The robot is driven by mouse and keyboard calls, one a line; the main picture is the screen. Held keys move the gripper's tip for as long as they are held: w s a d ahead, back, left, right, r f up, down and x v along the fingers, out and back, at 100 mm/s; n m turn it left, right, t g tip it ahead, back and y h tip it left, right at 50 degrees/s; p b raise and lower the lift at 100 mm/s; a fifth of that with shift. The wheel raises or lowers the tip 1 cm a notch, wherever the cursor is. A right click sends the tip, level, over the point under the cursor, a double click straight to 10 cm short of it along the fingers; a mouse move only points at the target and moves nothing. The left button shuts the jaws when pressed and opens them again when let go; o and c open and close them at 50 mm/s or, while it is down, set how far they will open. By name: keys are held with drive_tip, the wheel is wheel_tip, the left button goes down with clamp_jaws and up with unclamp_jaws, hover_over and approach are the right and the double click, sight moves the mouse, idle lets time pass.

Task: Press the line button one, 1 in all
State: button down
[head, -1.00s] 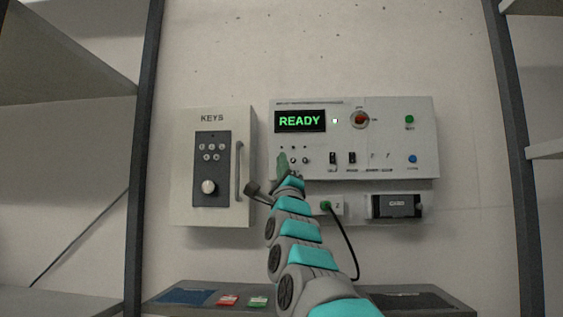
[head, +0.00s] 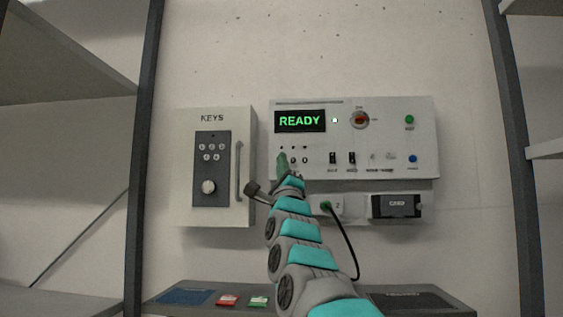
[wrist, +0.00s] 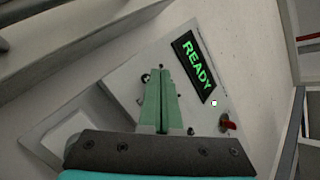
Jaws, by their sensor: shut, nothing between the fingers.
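The white control panel (head: 330,185) is fixed to the wall, and its display (head: 300,121) reads READY in green. Small dark buttons or studs (head: 305,148) sit below the display; their labels are too small to read, so I cannot tell which is line button one. My gripper (head: 282,156) has green fingers, shut with nothing between them, in front of the panel's left edge below the display. In the wrist view, my gripper (wrist: 160,70) points at the panel among these small studs, and the fingers hide part of them. I cannot tell whether the tips touch the panel.
The panel also carries a red rotary switch (head: 360,120), a green button (head: 409,119), a blue button (head: 413,159) and two black toggles. A keys box (head: 240,125) with a handle hangs to the left. A black cable (head: 350,250) hangs below. Dark posts flank the wall.

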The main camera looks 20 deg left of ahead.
drive_tip(key=shift+w, duration=0.15)
drive_tip(key=shift+w, duration=0.25)
drive_tip(key=shift+w+a, duration=0.15)
drive_tip(key=shift+w, duration=0.15)
idle(0.9)
drive_tip(key=shift+b, duration=0.35)
drive_tip(key=shift+s+b, duration=0.5)
drive_tip(key=shift+s, duration=0.2)
drive_tip(key=shift+d, duration=0.2)
drive_tip(key=s+b, duration=0.1)
drive_tip(key=s, duration=0.1)
drive_tip(key=s+d+b, duration=0.1)
drive_tip(key=s, duration=0.2)
drive_tip(key=shift+b, duration=0.35)
